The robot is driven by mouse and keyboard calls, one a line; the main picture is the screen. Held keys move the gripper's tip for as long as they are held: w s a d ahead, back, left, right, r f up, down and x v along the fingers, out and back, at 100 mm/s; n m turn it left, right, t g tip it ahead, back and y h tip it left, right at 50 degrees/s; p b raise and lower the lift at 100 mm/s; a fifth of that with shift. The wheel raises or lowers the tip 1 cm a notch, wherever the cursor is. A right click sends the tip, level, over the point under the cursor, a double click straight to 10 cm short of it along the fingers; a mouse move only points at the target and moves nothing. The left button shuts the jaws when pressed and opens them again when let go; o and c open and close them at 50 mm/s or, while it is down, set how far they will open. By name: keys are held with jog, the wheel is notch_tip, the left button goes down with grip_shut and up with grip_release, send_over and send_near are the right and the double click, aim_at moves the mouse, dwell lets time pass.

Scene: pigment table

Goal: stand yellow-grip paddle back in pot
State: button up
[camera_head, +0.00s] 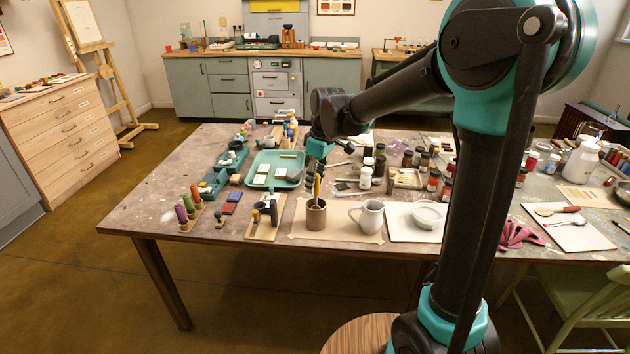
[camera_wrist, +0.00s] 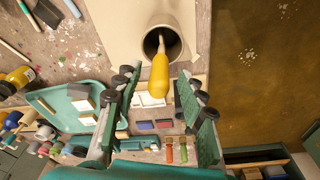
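The brown pot (camera_head: 316,217) stands on the beige paper near the table's front edge. In the wrist view the pot's open rim (camera_wrist: 176,18) faces me. The yellow-grip paddle (camera_wrist: 159,74) is in the pot, its grip sticking out of the mouth toward me; its lower end is hidden inside. In the head view the yellow grip (camera_head: 317,187) shows nearly upright above the pot, partly behind my gripper. My gripper (camera_wrist: 161,84) is open, with the grip between its spread fingers and visible gaps on both sides. In the head view my gripper (camera_head: 317,160) is above the pot.
A white-grey jug (camera_head: 369,217) stands close right of the pot, and a white bowl (camera_head: 428,215) beyond it. A wooden stand with a dark-handled tool (camera_head: 271,215) is close on the left. A teal tray (camera_head: 262,165) and several jars (camera_head: 380,165) lie behind.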

notch_tip(320, 180, up, 12)
jog(key=d, duration=0.1)
jog(key=shift+s+d, duration=0.35)
jog(key=shift+f, duration=0.1)
dwell(0.7)
jog(key=s+d+f+m+t, duration=0.1)
jog(key=s+d+f+m, duration=0.5)
jog(key=s+d+f, duration=0.3)
jog(key=s+d+f+m+t+h, duration=0.1)
jog(key=s+d+f+m+t, duration=0.1)
jog(key=s+d+f+m, duration=0.5)
jog(key=s+d+f, duration=0.2)
jog(key=d+f, duration=0.4)
jog(key=shift+s+d+f+h, duration=0.15)
jog(key=shift+s+f+h, duration=0.15)
jog(key=shift+f, duration=0.05)
